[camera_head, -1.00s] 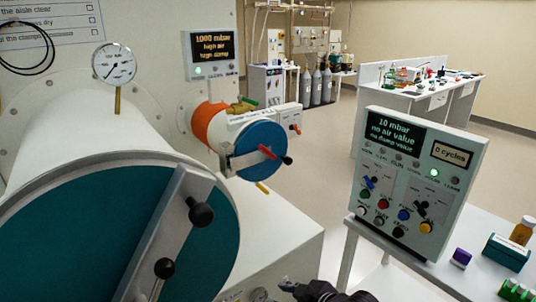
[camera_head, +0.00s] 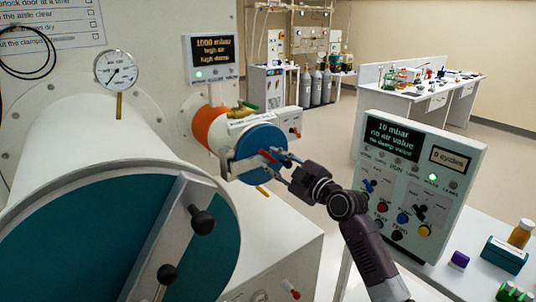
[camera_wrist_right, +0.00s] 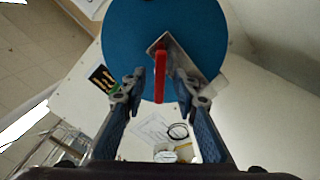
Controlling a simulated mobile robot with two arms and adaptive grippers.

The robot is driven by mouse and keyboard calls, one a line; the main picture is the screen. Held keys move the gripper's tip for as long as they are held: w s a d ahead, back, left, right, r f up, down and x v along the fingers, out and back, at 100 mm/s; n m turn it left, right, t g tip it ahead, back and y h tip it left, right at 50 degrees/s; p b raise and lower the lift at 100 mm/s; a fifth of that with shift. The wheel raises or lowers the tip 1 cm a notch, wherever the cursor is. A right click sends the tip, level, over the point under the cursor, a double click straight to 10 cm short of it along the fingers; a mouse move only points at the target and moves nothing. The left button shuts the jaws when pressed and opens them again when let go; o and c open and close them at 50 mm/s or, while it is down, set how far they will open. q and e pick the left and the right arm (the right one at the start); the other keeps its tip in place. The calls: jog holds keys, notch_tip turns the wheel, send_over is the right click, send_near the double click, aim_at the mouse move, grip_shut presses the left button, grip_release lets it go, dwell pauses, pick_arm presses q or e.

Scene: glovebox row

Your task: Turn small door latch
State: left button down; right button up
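The small door is a blue disc (camera_head: 258,139) on the end of the white, orange-banded small chamber; it fills the top of the wrist view (camera_wrist_right: 165,25). Its latch is a red bar (camera_head: 267,155) over a grey metal strip (camera_head: 241,168). My right gripper (camera_head: 283,163) is at the door face. In the right wrist view the red latch (camera_wrist_right: 160,82) stands between my open fingers (camera_wrist_right: 160,76), with a visible gap on each side. The latch's dark knob cannot be made out behind the gripper. My left gripper is in neither current view.
The large teal-doored chamber (camera_head: 85,245) with its black-knobbed bar takes up the left. A control panel (camera_head: 418,175) stands right of my right arm, on a white table with bottles and boxes. The floor (camera_head: 335,125) behind the gripper is clear.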

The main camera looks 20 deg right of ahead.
jog(key=shift+x, duration=1.4)
grip_shut()
